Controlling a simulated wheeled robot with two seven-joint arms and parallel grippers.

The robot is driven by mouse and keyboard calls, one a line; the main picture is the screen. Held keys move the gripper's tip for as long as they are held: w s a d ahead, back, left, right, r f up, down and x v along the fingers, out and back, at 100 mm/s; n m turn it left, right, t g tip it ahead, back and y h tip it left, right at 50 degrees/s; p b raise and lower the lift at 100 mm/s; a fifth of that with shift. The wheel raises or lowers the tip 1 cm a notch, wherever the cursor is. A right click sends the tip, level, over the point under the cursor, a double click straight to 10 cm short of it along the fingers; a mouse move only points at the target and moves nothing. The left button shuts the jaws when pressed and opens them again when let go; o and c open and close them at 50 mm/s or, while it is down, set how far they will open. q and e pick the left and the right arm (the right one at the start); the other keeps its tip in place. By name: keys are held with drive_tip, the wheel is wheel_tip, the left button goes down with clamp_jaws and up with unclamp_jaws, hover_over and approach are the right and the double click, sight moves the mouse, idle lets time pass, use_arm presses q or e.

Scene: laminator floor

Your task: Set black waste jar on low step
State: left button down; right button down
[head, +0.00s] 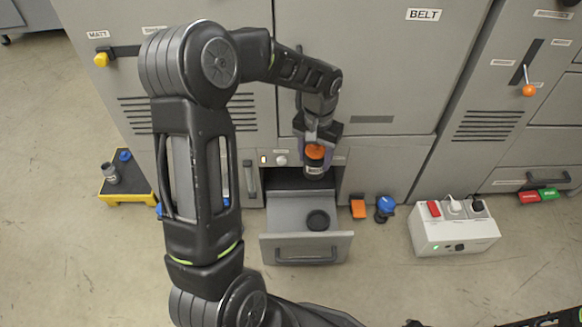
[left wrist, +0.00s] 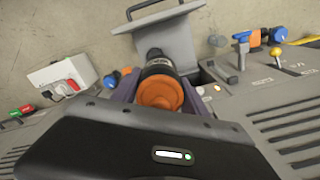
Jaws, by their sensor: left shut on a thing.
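The black waste jar (head: 314,168) has an orange lid and a pale label. My left gripper (head: 315,146) is shut on it, holding it upright over the back of an open drawer. In the left wrist view the jar's orange lid (left wrist: 158,93) faces the camera between the fingers, with its dark body beyond. The low step (head: 128,197), black-topped with a yellow edge, stands on the floor at the left, well away from the jar. A grey jar (head: 110,173) and a blue-topped item (head: 124,155) are on it. My right gripper is out of view.
The open grey drawer (head: 305,249) juts out below the jar, with a round black item (head: 318,220) inside. An orange item (head: 358,209), a blue-topped item (head: 385,207) and a white socket box (head: 453,232) stand to its right. Floor between drawer and step is partly hidden by my arm.

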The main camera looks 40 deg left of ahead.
use_arm(q)
drive_tip(key=w+d+r+m+b, duration=0.1)
drive_tip(key=w+d+r+b, duration=0.1)
drive_tip(key=d+r, duration=0.3)
drive_tip(key=w+d+r+m+b, duration=0.1)
drive_tip(key=w+d+r, duration=0.3)
drive_tip(key=d, duration=0.4)
drive_tip(key=shift+w+r+b, duration=0.35)
drive_tip(key=shift+r+b, duration=0.1)
drive_tip(key=shift+b, duration=0.15)
drive_tip(key=shift+a, duration=0.1)
